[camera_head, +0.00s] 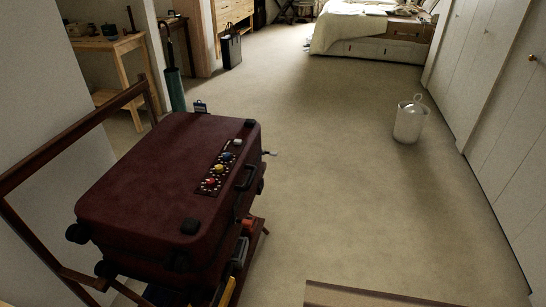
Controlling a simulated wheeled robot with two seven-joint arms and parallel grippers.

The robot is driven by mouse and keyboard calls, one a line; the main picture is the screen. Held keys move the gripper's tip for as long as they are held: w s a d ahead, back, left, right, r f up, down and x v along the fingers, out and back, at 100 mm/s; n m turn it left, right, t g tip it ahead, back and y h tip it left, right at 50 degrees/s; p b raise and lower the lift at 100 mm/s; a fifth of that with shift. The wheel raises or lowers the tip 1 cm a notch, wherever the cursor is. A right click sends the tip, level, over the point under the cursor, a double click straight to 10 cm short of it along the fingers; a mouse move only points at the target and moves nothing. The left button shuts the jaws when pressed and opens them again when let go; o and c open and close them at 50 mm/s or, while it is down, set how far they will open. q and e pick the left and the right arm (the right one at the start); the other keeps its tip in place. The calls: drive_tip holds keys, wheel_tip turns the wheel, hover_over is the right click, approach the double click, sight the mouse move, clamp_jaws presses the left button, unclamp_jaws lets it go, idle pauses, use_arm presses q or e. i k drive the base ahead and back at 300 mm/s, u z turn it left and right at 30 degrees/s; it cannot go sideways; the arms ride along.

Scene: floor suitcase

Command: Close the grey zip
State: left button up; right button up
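A dark red suitcase (150,170) lies flat on a dark wooden rack at the left. On its top near the right edge is a dark strip (206,188) with small light dots and a row of coloured knobs. The knobs are red (211,181), yellow (218,169), blue (227,157) and, at the far end, pale grey (238,142). I cannot tell whether the pale grey knob is the grey zip or whether it is closed. A small pale piece (271,153) sticks out from the suitcase's right side. Neither of my grippers is in view.
The wooden rack (75,137) surrounds the suitcase's left side. A white bin (409,122) stands on the carpet at right, before white closet doors (490,90). A brown edge (370,296) shows at the bottom. The middle carpet (330,180) is clear.

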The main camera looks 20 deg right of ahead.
sight(271, 152)
drive_tip(key=u, duration=0.4)
drive_tip(key=k, duration=0.3)
drive_tip(key=z, duration=1.9)
drive_tip(key=i, duration=1.4)
drive_tip(key=u, duration=0.5)
drive_tip(key=i, duration=1.2)
drive_tip(key=u, duration=1.1)
